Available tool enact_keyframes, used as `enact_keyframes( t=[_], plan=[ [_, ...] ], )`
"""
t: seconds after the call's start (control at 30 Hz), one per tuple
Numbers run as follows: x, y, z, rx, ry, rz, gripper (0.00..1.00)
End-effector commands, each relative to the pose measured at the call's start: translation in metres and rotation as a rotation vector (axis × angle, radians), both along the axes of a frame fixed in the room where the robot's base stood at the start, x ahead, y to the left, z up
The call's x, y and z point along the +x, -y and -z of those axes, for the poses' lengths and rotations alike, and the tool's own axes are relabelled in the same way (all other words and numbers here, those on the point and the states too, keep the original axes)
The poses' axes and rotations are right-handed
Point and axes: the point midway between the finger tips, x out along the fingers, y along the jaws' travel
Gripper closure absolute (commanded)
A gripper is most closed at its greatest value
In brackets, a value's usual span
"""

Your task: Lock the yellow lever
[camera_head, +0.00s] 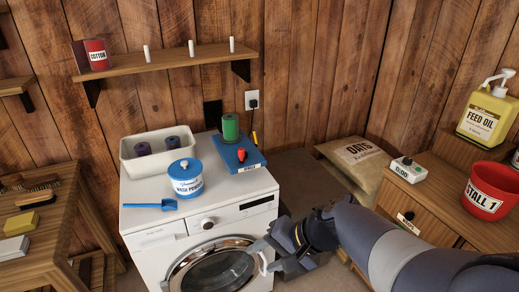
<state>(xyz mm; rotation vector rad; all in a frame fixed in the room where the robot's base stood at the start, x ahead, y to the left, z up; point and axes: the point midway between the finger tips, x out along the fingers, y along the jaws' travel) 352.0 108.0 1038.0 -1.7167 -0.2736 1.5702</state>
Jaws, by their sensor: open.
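A thin yellow upright piece (254,138), which looks like the yellow lever, shows at the back right edge of the blue base (251,160). It is small and its lower end is hard to make out. The blue base sits on the right of the white washing machine's top and also carries a green cylinder (230,127) and a red knob (241,154). My gripper (265,257) is open in front of the washing machine, by the right side of its round door (213,268), well below and in front of the blue base. Nothing shows between its fingers.
The washing machine (155,235) also bears a blue-lidded powder tub (187,184), a blue scoop (155,205) and a white bin (131,163). A shelf (170,60) hangs above. An oats sack (355,160) and a cabinet with a red bucket (490,195) stand right.

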Motion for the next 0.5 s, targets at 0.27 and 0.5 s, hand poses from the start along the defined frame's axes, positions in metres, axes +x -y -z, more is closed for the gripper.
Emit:
enact_keyframes(
  t=[0.27,0.5],
  plan=[
    [0.086,-0.016,0.036,0.376,-0.03,0.168,0.76],
    [0.11,-0.016,0.034,0.476,-0.023,0.214,0.96]
  ],
)
